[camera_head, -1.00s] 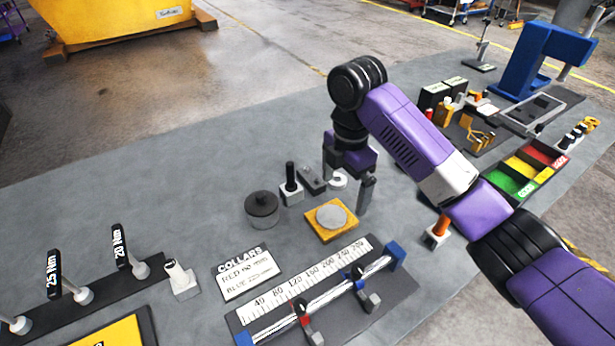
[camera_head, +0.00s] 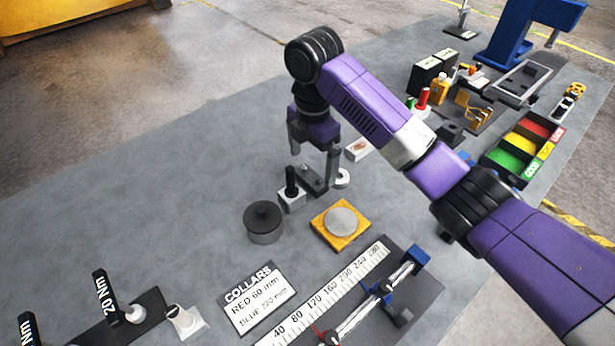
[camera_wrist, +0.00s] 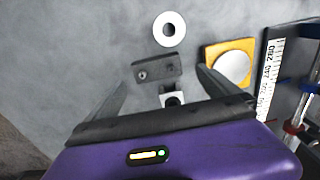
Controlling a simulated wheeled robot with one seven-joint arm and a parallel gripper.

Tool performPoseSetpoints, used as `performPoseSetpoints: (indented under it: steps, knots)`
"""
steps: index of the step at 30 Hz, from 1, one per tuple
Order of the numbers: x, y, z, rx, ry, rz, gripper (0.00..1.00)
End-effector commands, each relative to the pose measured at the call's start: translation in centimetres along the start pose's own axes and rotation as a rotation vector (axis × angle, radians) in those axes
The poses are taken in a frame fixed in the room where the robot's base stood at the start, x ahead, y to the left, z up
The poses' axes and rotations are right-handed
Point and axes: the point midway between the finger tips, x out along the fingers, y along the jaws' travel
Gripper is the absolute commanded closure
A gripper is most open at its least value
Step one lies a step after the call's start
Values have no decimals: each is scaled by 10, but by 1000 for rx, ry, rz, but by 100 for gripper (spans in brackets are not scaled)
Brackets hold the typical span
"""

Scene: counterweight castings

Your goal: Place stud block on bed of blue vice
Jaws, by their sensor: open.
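A light grey block with an upright black stud (camera_head: 291,193) stands on the grey table and looks like the stud block. In the wrist view the stud block (camera_wrist: 172,97) shows from above, at the lower middle between my fingers. The bar (camera_wrist: 157,68) lies just beyond the block in the wrist view.
A white ring (camera_head: 342,178) lies beside the bar. A scale fixture (camera_head: 330,295) lies in front. Coloured bins (camera_head: 520,147) and a blue press-like frame (camera_head: 518,35) stand right.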

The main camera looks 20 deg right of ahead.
Motion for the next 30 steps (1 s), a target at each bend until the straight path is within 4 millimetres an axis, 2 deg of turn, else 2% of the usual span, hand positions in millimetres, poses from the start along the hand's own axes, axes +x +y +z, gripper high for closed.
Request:
performPoseSetpoints:
  steps: [5, 12, 16, 22, 23, 30]
  knots:
    - [17, 2, 0, 0, 0, -2, 0]
    - [51, 5, 1, -1, 0, -2, 0]
    - [58, 5, 1, -1, -1, 0, 0]
    - [59, 5, 1, -2, -1, 1, 0]
    - [59, 5, 1, -2, -1, 0, 4]
    - [59, 5, 1, -2, -1, 0, 51]
